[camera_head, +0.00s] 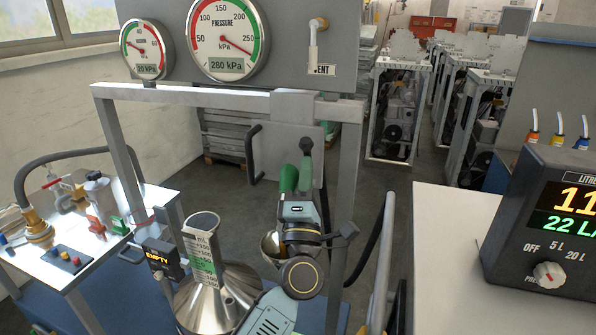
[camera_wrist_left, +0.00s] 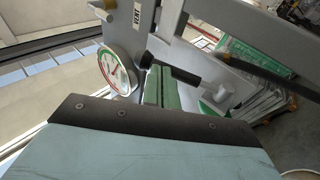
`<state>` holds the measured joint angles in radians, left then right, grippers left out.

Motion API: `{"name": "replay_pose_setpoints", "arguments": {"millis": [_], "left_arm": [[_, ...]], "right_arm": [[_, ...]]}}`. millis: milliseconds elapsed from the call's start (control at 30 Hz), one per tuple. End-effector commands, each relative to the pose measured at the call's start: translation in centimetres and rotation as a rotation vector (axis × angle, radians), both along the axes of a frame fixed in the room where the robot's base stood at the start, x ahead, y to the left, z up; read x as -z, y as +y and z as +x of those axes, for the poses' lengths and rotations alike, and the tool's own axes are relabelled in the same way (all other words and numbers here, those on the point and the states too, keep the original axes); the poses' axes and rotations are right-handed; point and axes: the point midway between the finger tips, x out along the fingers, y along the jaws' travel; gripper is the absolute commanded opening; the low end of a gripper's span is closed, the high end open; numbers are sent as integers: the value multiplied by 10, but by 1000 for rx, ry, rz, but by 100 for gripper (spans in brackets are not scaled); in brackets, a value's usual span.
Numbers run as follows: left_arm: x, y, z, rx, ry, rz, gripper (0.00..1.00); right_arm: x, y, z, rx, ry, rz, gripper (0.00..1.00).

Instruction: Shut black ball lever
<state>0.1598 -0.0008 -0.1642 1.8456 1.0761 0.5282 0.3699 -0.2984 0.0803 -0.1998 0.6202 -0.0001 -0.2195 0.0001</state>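The black ball lever (camera_head: 306,146) shows as a dark knob in front of the grey panel, under the crossbar of the metal frame. In the left wrist view the black knob (camera_wrist_left: 147,59) and its dark stem lie just beyond the fingertips. My left gripper (camera_head: 297,176) has green fingers pointing up, just below the knob. Its fingers (camera_wrist_left: 158,86) lie side by side with hardly a gap, and I see nothing held between them. Whether they touch the knob I cannot tell. My right gripper is out of view.
A pressure gauge (camera_head: 227,38) reads 280 kPa, beside a smaller gauge (camera_head: 143,49). A metal funnel (camera_head: 221,298) and an EMPTY display (camera_head: 162,258) stand left of my arm. Frame posts flank the gripper. A litre-counter box (camera_head: 548,222) sits on the right table (camera_head: 446,215).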

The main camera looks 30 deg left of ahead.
Motion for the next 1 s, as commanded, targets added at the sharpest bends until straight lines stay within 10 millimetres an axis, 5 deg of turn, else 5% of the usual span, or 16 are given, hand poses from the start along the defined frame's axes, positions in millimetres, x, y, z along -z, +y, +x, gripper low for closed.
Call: {"name": "replay_pose_setpoints", "arguments": {"millis": [1000], "left_arm": [[-22,6,30,-2,-4,0,0]], "right_arm": [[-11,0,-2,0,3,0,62]]}}
